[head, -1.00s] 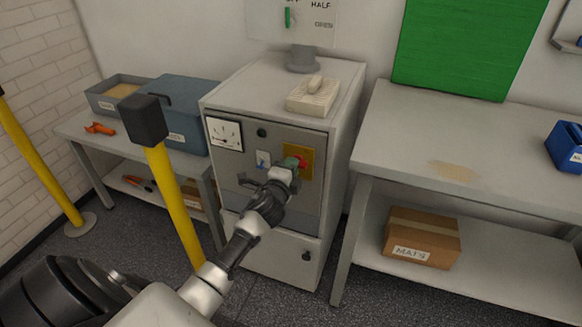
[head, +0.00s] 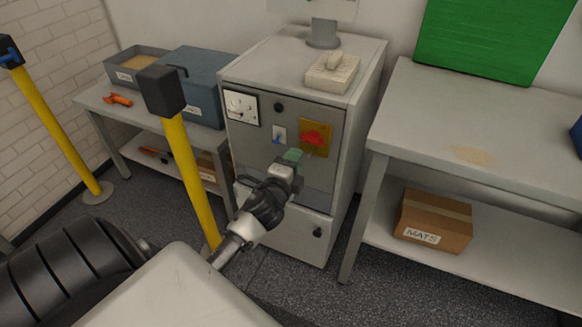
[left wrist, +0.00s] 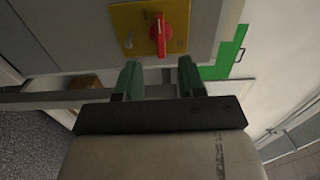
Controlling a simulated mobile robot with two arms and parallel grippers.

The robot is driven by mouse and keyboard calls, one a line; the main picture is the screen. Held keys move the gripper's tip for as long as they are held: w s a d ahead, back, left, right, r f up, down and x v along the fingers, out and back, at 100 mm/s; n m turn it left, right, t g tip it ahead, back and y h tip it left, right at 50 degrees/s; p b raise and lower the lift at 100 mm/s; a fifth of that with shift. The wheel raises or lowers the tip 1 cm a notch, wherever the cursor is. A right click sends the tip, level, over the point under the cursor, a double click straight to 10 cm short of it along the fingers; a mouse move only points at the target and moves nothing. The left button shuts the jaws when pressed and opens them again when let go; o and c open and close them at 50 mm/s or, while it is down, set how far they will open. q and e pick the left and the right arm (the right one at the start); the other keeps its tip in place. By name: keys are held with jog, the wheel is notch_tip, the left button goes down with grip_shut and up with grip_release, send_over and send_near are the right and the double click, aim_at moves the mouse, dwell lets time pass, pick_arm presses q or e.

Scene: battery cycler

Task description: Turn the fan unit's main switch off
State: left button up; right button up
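The fan unit is a grey cabinet (head: 338,205) with a front panel. On the panel a red rotary switch (head: 313,139) sits on a yellow plate (head: 307,124). In the left wrist view the red switch (left wrist: 160,33) has its handle roughly upright in the picture, on the yellow plate (left wrist: 128,20). My left gripper (head: 293,158) is just below and left of the plate in the head view. In the left wrist view its green fingers (left wrist: 159,80) are open, with nothing between them, and the switch shows beyond the gap. My right gripper is not in view.
A yellow post (head: 190,180) with a dark top stands left of my arm. A bench with a blue case (head: 196,85) is at left. A grey workbench (head: 430,125) with a cardboard box (head: 433,222) underneath is at right. A pale object (head: 332,75) lies on the cabinet.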

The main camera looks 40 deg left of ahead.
pick_arm(q)
jog(key=shift+v, duration=1.25)
jog(key=s+d+f+n+g+h+p, duration=0.1)
jog(key=s+d+f+n+g, duration=0.3)
jog(key=f, duration=0.7)
jog(key=s+f+n+g+h+p, duration=0.1)
jog(key=s+f+g, duration=0.1)
jog(key=s+f, duration=0.6)
jog(key=s+d+f+n+g+h+p, duration=0.1)
jog(key=s+d+f+n+g, duration=0.15)
jog(key=f, duration=1.05)
jog(key=s+d+f+n+g, duration=0.1)
jog(key=s+f, duration=0.3)
jog(key=s, duration=0.5)
jog(key=s+d+f+n+g+h+p, duration=0.1)
jog(key=s+f+g, duration=0.3)
jog(key=s, duration=0.5)
jog(key=s+d+f+n+g+p, duration=0.1)
jog(key=s+d+f+n+g, duration=0.2)
jog(key=s, duration=0.6)
jog(key=shift+s+d+f, duration=0.35)
jog(key=shift+s+f, duration=0.05)
